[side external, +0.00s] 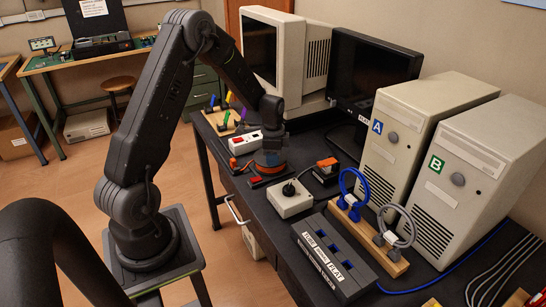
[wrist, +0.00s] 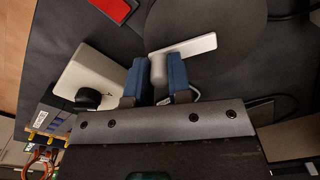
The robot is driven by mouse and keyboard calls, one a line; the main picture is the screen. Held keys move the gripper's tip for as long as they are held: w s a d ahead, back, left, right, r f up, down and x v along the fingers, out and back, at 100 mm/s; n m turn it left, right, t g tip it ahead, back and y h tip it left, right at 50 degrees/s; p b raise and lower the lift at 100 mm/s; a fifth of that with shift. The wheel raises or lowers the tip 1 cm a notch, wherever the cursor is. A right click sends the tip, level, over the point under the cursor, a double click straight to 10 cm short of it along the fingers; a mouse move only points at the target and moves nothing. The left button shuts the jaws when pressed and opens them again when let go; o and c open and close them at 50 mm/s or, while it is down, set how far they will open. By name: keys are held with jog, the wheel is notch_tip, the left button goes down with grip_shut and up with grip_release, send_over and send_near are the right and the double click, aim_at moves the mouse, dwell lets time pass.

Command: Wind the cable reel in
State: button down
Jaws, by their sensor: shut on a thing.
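The cable reel (side external: 268,172) stands near the left edge of the dark bench, with orange showing around its base. Its dark round disc (wrist: 215,25) fills the upper middle of the wrist view. A pale crank arm (wrist: 190,46) lies across the disc and ends in a grey knob (wrist: 158,68). My gripper (wrist: 158,72) has its blue fingers on both sides of this knob and is shut on it. In the side view my gripper (side external: 271,150) points down onto the top of the reel. The crank is hidden there.
A white box with a black knob (side external: 291,198) stands close to the reel. Cable hoops (side external: 355,196), a dark labelled box (side external: 333,258), two computer towers (side external: 420,135) and monitors (side external: 365,75) crowd the right and back.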

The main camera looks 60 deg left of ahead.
jog(key=shift+r, duration=0.1)
jog(key=c, duration=1.1)
grip_release()
jog(key=shift+o, duration=0.2)
notch_tip(320, 180, up, 14)
jog(key=s+d+r+n+t, duration=0.1)
jog(key=s+d+r+n, duration=0.1)
jog(key=s+d+r, duration=0.4)
jog(key=s+d+r+n+t, duration=0.1)
jog(key=s+d+r+t, duration=0.15)
jog(key=d, duration=0.55)
jog(key=s+d+r+n+t, duration=0.1)
jog(key=s+d+n+t, duration=0.1)
jog(key=s+d, duration=0.6)
jog(key=s+n, duration=0.1)
jog(key=s, duration=0.1)
jog(key=shift+s+d+r, duration=0.25)
jog(key=shift+s+d, duration=0.1)
jog(key=shift+s, duration=0.05)
